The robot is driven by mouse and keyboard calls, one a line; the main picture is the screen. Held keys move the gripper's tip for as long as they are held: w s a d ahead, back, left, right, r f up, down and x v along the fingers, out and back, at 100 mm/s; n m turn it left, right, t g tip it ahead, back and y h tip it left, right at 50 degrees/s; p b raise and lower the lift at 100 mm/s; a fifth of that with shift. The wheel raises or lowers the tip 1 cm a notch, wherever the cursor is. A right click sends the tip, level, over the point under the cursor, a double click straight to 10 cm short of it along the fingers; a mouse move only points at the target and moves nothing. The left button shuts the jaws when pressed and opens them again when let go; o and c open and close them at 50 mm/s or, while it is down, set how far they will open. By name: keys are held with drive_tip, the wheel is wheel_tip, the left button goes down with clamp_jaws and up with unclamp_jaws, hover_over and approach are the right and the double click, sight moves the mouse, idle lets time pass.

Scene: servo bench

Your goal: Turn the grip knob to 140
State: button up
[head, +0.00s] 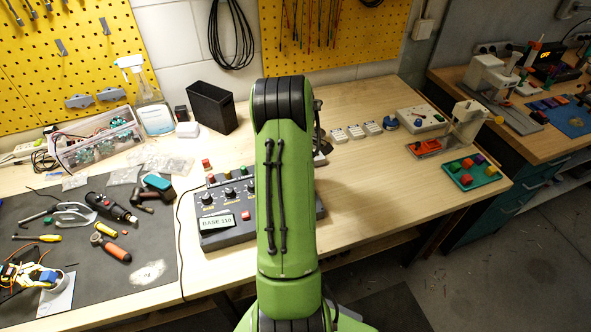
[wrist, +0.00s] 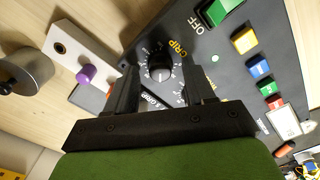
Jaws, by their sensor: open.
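The grip knob (wrist: 159,68) is a black round knob with a white dial scale and the word GRIP beside it, seen in the wrist view. My gripper (wrist: 163,72) is open, with one finger on each side of the knob in the picture. I cannot tell whether the fingers are down around it or still above it. The control box (head: 212,240) is dark grey; its display (head: 216,221) reads BASE 110. In the head view my green arm hides the grip knob and my gripper.
In the wrist view, a green OFF button (wrist: 222,10) and a yellow button (wrist: 244,40) sit near the knob. A purple knob (wrist: 87,73) on a pale bar and a grey cylinder (wrist: 27,70) lie to the left. A black bin (head: 211,107) stands behind the box.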

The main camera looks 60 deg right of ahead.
drive_tip(key=shift+f, duration=0.1)
clamp_jaws()
idle(0.4)
drive_tip(key=m, duration=1.1)
drive_tip(key=shift+m+b, duration=0.3)
drive_tip(key=shift+m, duration=0.1)
drive_tip(key=m, duration=1.1)
drive_tip(key=shift+d+m, duration=0.1)
drive_tip(key=shift+m, duration=0.3)
